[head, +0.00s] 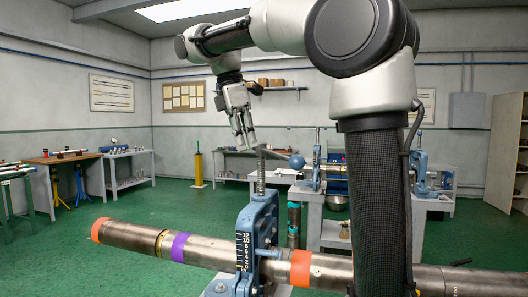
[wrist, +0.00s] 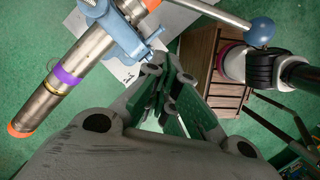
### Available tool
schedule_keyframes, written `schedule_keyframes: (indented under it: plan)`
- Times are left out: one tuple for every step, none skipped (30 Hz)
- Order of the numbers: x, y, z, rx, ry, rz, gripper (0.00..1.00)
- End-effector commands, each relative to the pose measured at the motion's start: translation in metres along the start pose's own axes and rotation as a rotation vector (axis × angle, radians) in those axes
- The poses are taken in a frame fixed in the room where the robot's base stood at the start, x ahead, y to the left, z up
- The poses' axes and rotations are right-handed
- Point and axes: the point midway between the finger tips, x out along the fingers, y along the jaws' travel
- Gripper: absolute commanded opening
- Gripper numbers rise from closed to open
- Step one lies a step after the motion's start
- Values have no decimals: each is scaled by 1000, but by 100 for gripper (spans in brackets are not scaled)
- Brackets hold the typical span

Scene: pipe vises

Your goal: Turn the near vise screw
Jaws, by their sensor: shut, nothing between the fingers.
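The near vise (head: 257,225) is blue, with a number scale on its front, and is around a long steel pipe (head: 205,252) with orange and purple bands. Its threaded screw (head: 261,182) stands upright from the top. A handle bar (head: 276,154) crosses the screw's top and ends in a blue ball (head: 297,161). My gripper (head: 246,143) is shut and empty, pointing down beside the bar's left end in the head view. In the wrist view, my gripper (wrist: 168,82) is below the bar (wrist: 215,14) and its ball (wrist: 261,31). I cannot tell whether it touches the bar.
Another blue vise on a grey bench (head: 420,204) stands behind at the right. A wooden slatted box (wrist: 212,85) lies below my gripper at the right. Workbenches line the far left wall. Green floor (head: 150,197) is clear at the left.

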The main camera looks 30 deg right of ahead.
Motion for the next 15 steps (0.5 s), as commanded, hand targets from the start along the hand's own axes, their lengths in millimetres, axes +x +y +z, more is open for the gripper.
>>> schedule_keyframes:
  plan:
    - [11,-1,1,0,-1,-3,0]
    - [17,-1,1,0,-1,-2,0]
    - [26,-1,1,0,-1,-3,0]
    - [32,-1,1,0,-1,-3,0]
    - [38,-1,1,0,-1,-3,0]
    - [40,0,6,3,1,0,0]
    - [39,0,12,3,1,1,0]
    - [39,0,16,4,2,1,0]
    - [40,0,22,3,2,1,0]
    - [40,0,25,2,2,1,0]
    - [40,0,29,3,2,1,0]
    - [40,0,32,2,2,1,0]
    - [40,0,34,0,2,1,0]
    - [40,0,36,0,2,1,0]
    - [40,0,38,0,2,1,0]
